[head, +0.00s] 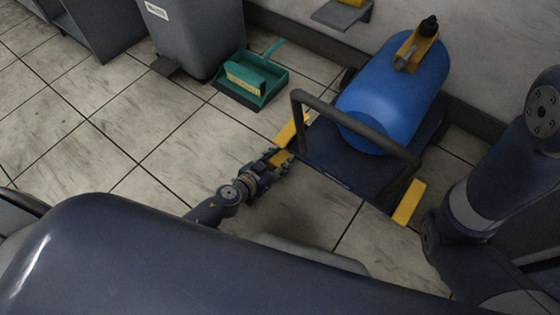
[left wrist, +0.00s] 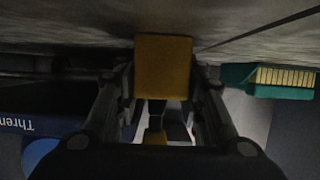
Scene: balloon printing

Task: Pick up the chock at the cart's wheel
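A yellow chock (head: 290,131) lies on the floor at the left side of the cart (head: 335,172), by its near left corner. My left gripper (head: 276,160) is low at the chock's near end, with its fingers on either side of it. In the left wrist view, the chock (left wrist: 163,66) fills the space between the fingertips. I cannot tell whether the fingers press on it or leave a thin gap. The wheel beside it is hidden under the cart. A second yellow chock (head: 409,202) lies at the cart's right side. My right gripper is out of view.
A blue tank (head: 392,95) lies on the cart, and a dark push handle (head: 340,120) rises at its near side. A green dustpan with a brush (head: 252,80) lies near a grey bin (head: 195,35). The tiled floor on the left is clear.

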